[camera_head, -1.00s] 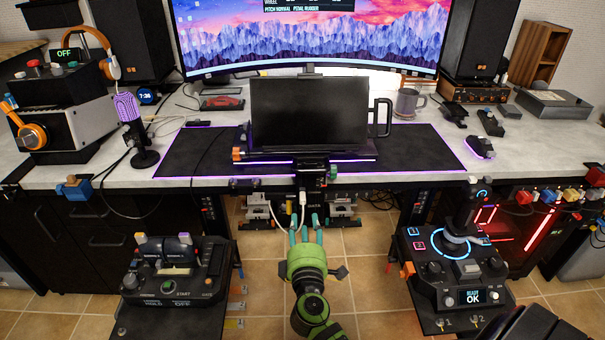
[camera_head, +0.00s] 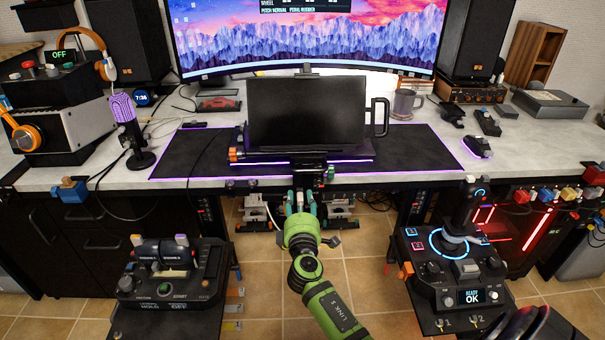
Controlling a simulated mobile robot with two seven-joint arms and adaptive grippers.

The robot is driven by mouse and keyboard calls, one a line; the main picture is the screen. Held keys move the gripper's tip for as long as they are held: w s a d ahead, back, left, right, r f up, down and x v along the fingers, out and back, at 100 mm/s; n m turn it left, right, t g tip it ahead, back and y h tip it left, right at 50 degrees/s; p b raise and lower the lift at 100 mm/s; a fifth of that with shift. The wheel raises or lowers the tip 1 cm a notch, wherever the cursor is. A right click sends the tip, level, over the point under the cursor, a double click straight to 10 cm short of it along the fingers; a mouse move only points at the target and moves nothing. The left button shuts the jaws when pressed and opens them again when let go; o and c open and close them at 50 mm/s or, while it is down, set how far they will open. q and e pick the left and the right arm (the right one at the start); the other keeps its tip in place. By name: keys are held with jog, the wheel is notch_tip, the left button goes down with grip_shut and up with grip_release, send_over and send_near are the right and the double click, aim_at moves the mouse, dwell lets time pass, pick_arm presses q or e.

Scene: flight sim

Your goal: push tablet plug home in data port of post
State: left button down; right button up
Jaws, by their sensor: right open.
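The dark tablet (camera_head: 305,112) stands upright in its mount at the middle of the desk. The black post (camera_head: 308,168) comes down below it at the desk's front edge. My right gripper (camera_head: 300,202) is open, with its teal fingertips up at the lower part of the post. A small white plug (camera_head: 300,197) shows between the fingers, mostly hidden by them. Its white cable (camera_head: 268,212) loops out to the left. The data port is hidden behind the gripper, so I cannot tell how deep the plug sits. My left gripper is not in view.
A throttle panel (camera_head: 172,275) stands at the lower left and a joystick panel (camera_head: 455,265) at the lower right. Pedals (camera_head: 340,208) sit on the tiled floor under the desk. A black mat (camera_head: 420,150) covers the desk's middle.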

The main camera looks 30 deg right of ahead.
aim_at(300, 203)
dwell(1.2)
grip_shut()
dwell(0.3)
jog(key=shift+v, duration=3)
